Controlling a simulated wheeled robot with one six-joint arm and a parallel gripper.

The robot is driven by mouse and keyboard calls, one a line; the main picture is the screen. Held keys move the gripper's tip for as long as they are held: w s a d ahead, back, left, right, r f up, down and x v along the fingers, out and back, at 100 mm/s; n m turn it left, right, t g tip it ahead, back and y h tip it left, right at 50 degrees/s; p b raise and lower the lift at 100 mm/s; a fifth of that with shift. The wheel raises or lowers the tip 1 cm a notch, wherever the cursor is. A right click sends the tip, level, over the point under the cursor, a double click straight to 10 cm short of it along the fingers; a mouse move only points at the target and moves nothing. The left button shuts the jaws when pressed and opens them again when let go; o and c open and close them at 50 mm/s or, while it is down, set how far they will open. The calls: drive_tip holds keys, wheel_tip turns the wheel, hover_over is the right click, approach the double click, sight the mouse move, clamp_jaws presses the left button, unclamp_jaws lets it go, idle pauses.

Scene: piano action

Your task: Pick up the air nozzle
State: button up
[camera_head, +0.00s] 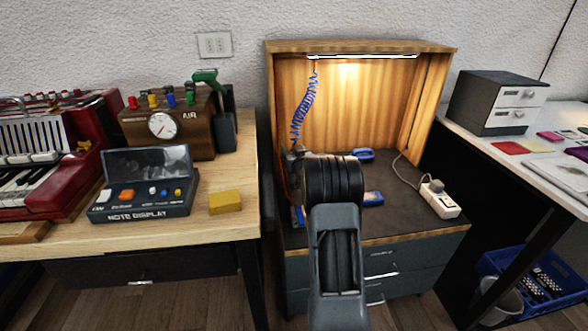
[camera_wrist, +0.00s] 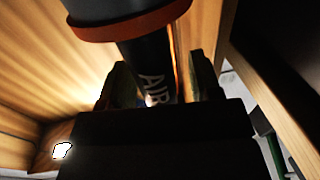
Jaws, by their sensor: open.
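A dark cylinder lettered "AIR" (camera_wrist: 150,62), which looks like the air nozzle, shows close up in the wrist view. It has a red-brown ring (camera_wrist: 125,22) near the top edge. My gripper (camera_wrist: 156,82) is open, with a finger on each side of the cylinder. I cannot tell whether either finger touches it. In the head view my arm hides the nozzle and the fingertips, at the left side of the wooden booth (camera_head: 375,98). A blue coiled hose (camera_head: 305,105) hangs down there from the booth's top.
The booth has a lit lamp (camera_head: 362,56), side walls and a power strip (camera_head: 440,200) on its floor. Left of it, a bench holds a wooden air box (camera_head: 190,143), a green-handled tool (camera_head: 207,78), a note display (camera_head: 145,205) and a yellow block (camera_head: 225,202).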

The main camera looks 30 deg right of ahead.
drive_tip(key=shift+w, duration=0.25)
clamp_jaws()
idle(0.4)
